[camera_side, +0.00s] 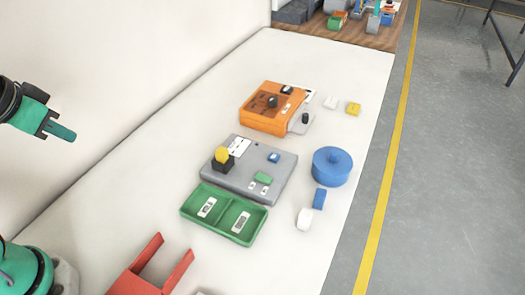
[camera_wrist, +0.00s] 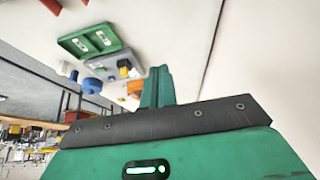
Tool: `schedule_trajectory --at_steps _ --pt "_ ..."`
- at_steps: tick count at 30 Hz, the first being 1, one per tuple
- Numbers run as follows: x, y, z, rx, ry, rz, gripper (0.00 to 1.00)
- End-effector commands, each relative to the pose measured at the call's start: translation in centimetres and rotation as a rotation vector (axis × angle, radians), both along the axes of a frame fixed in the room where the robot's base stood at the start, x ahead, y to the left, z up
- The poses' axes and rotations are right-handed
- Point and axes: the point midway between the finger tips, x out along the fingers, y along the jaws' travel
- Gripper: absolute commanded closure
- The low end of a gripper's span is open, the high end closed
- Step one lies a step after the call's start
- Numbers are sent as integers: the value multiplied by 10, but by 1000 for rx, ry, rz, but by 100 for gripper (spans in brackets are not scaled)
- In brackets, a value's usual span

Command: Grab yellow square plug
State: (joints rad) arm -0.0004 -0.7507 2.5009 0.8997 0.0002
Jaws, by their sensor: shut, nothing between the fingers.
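A yellow plug (camera_side: 221,154) stands upright in a black holder on the left part of a grey box (camera_side: 250,185). In the wrist view the yellow plug (camera_wrist: 124,63) shows small on the grey box (camera_wrist: 97,60). A separate yellow block (camera_side: 353,109) lies on the table to the right of an orange box (camera_side: 262,120). I cannot tell from its shape which one is the square plug. My gripper (camera_side: 65,133) is shut and empty, at the far left of the side view, well away from both. Its fingers (camera_wrist: 157,85) show close together in the wrist view.
A green two-part tray (camera_side: 222,227) lies in front of the grey box. A round blue container (camera_side: 332,167), a blue block (camera_side: 319,199) and a white piece (camera_side: 304,219) lie to the right. A red forked stand (camera_side: 152,272) is near the front. The table's left part is clear.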

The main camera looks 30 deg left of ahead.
Motion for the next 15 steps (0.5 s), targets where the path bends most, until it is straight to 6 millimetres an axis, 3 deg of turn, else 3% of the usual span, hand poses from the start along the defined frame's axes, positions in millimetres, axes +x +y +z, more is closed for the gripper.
schedule_trajectory --at_steps 5,13,15 --pt "0 0 0 0 0 0 100" --pt "0 0 0 0 0 0 52" --pt "0 0 0 0 0 0 52"
